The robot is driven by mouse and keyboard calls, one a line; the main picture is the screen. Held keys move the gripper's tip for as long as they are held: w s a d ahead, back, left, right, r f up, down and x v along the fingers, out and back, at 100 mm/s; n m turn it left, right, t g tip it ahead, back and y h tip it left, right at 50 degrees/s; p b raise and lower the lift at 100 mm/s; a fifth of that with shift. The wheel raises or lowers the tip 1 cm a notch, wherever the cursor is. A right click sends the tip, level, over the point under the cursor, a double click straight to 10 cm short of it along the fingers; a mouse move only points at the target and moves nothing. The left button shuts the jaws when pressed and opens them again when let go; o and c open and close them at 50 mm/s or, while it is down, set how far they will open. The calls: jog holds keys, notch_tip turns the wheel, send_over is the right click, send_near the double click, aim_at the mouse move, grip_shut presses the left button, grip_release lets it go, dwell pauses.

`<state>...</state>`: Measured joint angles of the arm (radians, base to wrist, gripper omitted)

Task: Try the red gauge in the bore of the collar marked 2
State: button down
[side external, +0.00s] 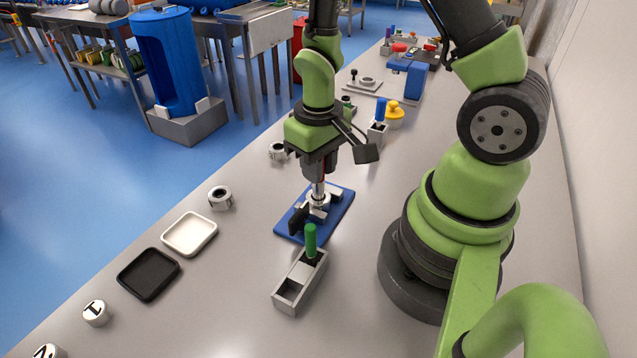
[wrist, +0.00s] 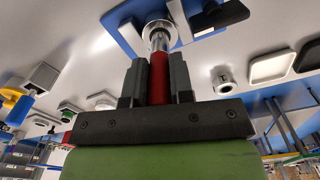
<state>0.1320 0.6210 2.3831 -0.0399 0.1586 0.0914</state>
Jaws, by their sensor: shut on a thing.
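My gripper (side external: 319,178) is shut on the red handle of the red gauge (wrist: 159,78). The gauge points down, and its steel pin (wrist: 160,42) meets the bore of a metal collar (wrist: 154,27). I cannot tell how deep the pin sits. That collar (side external: 318,200) is held in a fixture on a blue plate (side external: 342,203); no number is readable on it. Two more collars stand loose on the table, one near the white tray (side external: 220,198) and one farther back (side external: 278,151). A green gauge (side external: 310,238) stands in a grey holder (side external: 300,278).
A white tray (side external: 190,233) and a black tray (side external: 149,274) lie left of the holder. A round piece with a black mark (side external: 95,313) is at the front left. A yellow knobbed piece (side external: 394,116) and a blue-topped block (side external: 379,122) stand behind the fixture.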

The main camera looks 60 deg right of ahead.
jog(key=shift+r, duration=0.1)
jog(key=shift+r, duration=2.4)
jog(key=shift+a, duration=0.1)
